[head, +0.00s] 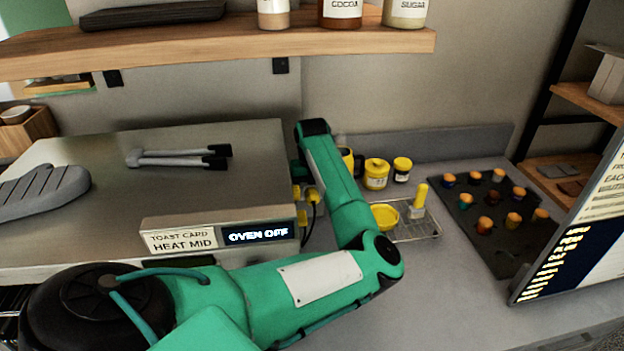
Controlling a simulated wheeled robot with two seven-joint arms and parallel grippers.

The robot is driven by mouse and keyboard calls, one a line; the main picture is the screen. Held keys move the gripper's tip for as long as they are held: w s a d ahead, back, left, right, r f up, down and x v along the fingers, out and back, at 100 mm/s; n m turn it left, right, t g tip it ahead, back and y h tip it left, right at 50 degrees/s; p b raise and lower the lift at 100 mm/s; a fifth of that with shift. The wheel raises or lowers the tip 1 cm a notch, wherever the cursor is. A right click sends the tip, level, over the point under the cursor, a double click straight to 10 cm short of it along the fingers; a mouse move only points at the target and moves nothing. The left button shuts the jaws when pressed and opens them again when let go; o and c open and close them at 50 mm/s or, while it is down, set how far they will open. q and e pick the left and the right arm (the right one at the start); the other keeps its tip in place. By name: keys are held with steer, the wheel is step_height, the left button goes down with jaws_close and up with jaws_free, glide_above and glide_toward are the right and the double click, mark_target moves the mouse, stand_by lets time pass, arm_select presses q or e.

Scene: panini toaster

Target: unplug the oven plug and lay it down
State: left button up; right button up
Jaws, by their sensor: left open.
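The oven (240,140) is a wide grey box on the left; its front display (258,233) reads "OVEN OFF". Small yellow parts (312,195) with a black cord sit at the oven's right side; I cannot clearly tell the oven plug from the other yellow pieces. My left arm crosses the front and bends up and back along that side. My left gripper (301,181) is open, close to the yellow parts and mostly hidden behind my forearm. Whether it touches the plug cannot be seen. My right gripper is not in view.
Tongs (178,157) and a grey mitt (45,192) lie on the oven. A wooden shelf (220,48) with jars overhangs it. Right of my arm are yellow jars (376,175), a wire rack (415,233) and a dark tray (470,212) of small cups. The counter's front right (450,300) is clear.

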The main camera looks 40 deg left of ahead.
arm_select(q)
steer(key=shift+f, duration=0.15)
steer(key=shift+c, duration=0.2)
steer(key=c, duration=1.1)
steer(key=shift+c, duration=0.2)
steer(key=shift+s+d, duration=0.1)
steer(key=shift+d, duration=0.05)
steer(key=shift+s+d, duration=0.4)
steer(key=shift+d, duration=0.1)
steer(key=shift+s+d, duration=0.1)
steer(key=shift+s+d+p, duration=0.35)
steer(key=shift+d, duration=0.05)
